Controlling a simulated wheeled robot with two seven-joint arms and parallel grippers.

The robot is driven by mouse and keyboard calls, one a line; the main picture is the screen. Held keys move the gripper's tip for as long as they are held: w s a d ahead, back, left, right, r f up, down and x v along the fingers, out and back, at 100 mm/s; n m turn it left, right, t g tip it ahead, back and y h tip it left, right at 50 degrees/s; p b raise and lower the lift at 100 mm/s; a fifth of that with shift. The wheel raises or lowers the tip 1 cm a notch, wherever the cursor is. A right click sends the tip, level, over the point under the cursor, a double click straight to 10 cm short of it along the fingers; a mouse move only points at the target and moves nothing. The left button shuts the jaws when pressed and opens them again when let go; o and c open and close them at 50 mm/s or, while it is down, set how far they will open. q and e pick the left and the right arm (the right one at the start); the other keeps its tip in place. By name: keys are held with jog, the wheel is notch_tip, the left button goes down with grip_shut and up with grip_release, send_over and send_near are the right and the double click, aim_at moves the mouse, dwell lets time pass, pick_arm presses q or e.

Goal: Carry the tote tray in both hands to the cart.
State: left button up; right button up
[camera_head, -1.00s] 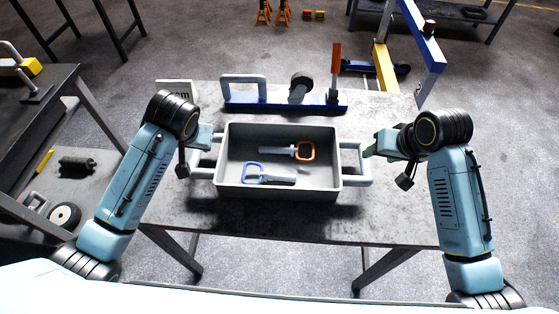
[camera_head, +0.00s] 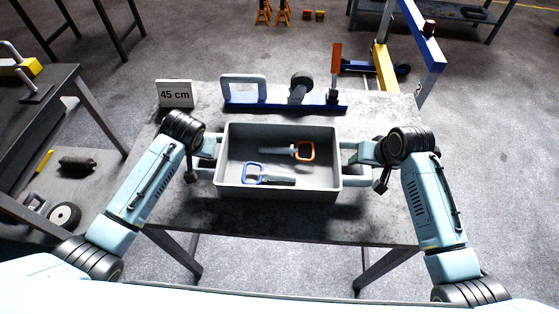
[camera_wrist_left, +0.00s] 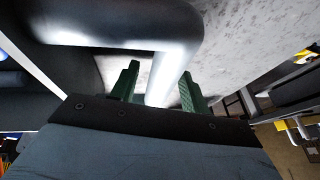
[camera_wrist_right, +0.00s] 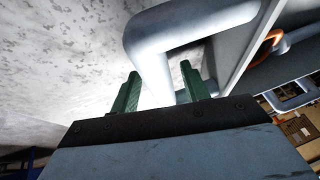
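The grey tote tray (camera_head: 312,192) rests on the table, with a pale tube handle at each short end. An orange-handled tool (camera_head: 305,151) and a blue-handled tool (camera_head: 252,172) lie in it. My left gripper (camera_head: 209,146) is at the tray's left handle; in the left wrist view the green fingers (camera_wrist_left: 158,88) stand apart on either side of the handle tube (camera_wrist_left: 163,75). My right gripper (camera_head: 360,154) is at the right handle; in the right wrist view its fingers (camera_wrist_right: 161,88) stand apart with the handle tube (camera_wrist_right: 153,72) between them. I cannot identify the cart.
A "45 cm" sign (camera_head: 175,94) stands at the table's back left. A dark bench (camera_head: 40,115) with a lower shelf is at left. Blue and yellow equipment (camera_head: 383,68) stands behind right.

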pick_arm(q)
grip_shut()
pick_arm(e)
grip_shut()
pick_arm(q)
jog(key=shift+w+r, duration=0.1)
jog(key=shift+r, duration=0.15)
pick_arm(e)
jog(key=shift+w+r, duration=0.1)
jog(key=shift+r, duration=0.15)
